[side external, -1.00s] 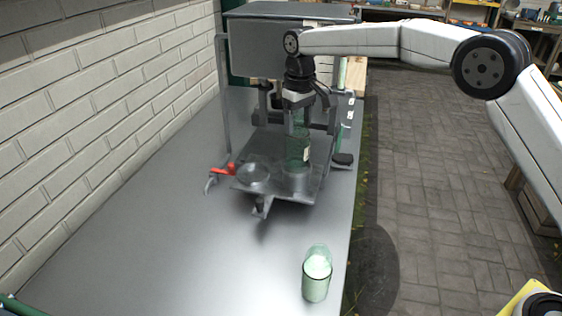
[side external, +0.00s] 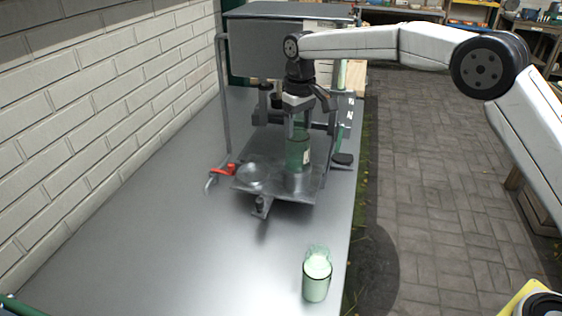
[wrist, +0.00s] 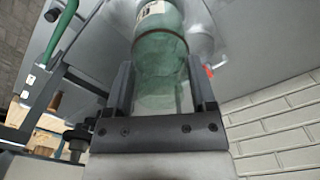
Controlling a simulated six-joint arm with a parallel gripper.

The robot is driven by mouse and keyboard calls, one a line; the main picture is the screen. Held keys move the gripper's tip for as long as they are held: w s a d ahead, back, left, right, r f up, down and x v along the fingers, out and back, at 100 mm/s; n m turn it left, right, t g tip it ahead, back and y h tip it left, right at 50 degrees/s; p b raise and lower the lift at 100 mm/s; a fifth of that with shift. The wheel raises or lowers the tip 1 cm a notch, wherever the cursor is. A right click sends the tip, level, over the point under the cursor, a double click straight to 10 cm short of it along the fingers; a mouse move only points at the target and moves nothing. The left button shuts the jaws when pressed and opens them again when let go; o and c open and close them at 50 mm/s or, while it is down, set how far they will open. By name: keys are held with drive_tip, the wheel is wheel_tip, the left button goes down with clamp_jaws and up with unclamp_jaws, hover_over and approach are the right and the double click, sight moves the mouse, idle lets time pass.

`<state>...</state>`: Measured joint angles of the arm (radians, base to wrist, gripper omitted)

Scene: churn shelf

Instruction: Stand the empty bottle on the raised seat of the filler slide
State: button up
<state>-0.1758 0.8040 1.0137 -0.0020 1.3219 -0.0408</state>
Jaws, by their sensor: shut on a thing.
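My gripper (side external: 299,128) is shut on the clear green empty bottle (side external: 298,154), which is upright with a pale label on its side. In the wrist view the bottle (wrist: 160,50) is between the two fingers (wrist: 160,82). The bottle is directly over the right-hand round raised seat (side external: 297,183) of the grey filler slide (side external: 275,195). Whether its base touches the seat or hangs just above it, I cannot tell. The fingers hide part of the bottle's upper end.
A green bottle with white contents (side external: 317,277) stands on the metal bench (side external: 190,262) near its right edge. A round disc (side external: 252,174) is on the slide's left side, beside a red-handled part (side external: 222,170). Upright frame posts (side external: 225,95) stand behind. The front bench is mostly clear.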

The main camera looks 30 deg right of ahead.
drive_tip(key=shift+f, duration=0.3)
idle(0.4)
drive_tip(key=o, duration=1.3)
drive_tip(key=shift+c, duration=0.4)
drive_tip(key=shift+r, duration=0.15)
drive_tip(key=shift+r, duration=3.35)
drive_tip(key=shift+d, duration=0.1)
